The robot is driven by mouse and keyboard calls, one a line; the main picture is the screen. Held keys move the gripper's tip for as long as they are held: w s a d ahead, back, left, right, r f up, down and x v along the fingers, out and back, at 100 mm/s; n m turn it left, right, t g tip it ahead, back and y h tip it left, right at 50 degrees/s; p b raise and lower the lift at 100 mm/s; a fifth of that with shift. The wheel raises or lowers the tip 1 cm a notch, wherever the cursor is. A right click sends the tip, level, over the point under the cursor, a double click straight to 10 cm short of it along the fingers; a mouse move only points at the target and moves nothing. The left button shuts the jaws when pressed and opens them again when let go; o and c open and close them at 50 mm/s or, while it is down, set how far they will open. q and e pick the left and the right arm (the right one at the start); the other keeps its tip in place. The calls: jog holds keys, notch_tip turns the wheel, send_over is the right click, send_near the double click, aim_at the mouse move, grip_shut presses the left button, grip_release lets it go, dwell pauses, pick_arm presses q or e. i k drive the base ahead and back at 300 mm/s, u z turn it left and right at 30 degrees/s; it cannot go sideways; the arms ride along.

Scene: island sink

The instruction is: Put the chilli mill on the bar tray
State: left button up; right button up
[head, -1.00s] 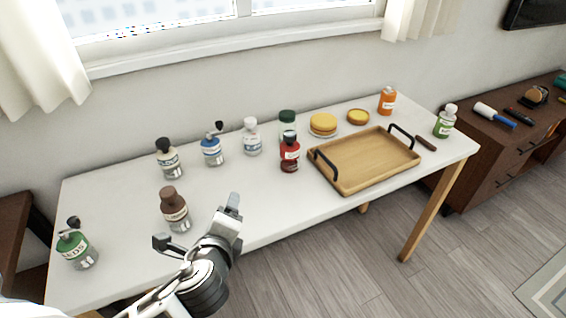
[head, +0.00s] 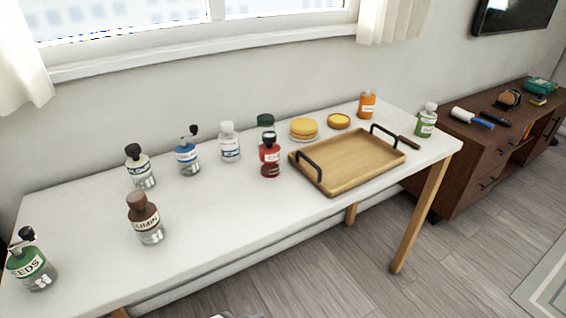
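The red mill (head: 270,158), with a dark top and a white label that is only partly legible, stands upright on the white table, just left of the tray. I take it for the chilli mill. The bar tray (head: 341,186) is a shallow wooden tray with two black handles, empty, on the right part of the table. Of my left gripper (head: 236,316), only a grey sliver shows at the bottom edge, well apart from the mill; its fingers cannot be made out. My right gripper is not in view.
Behind the red mill is a green-topped jar (head: 265,121). White (head: 230,147), blue (head: 188,160) and black-topped (head: 141,172) bottles stand to its left, a brown cumin mill (head: 147,224) nearer. Yellow round items (head: 304,129) sit behind the tray. The front middle of the table is clear.

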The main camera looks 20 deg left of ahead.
aim_at(338, 172)
jog(key=z, duration=1.35)
jog(key=i, duration=1.65)
jog(key=u, duration=2.3)
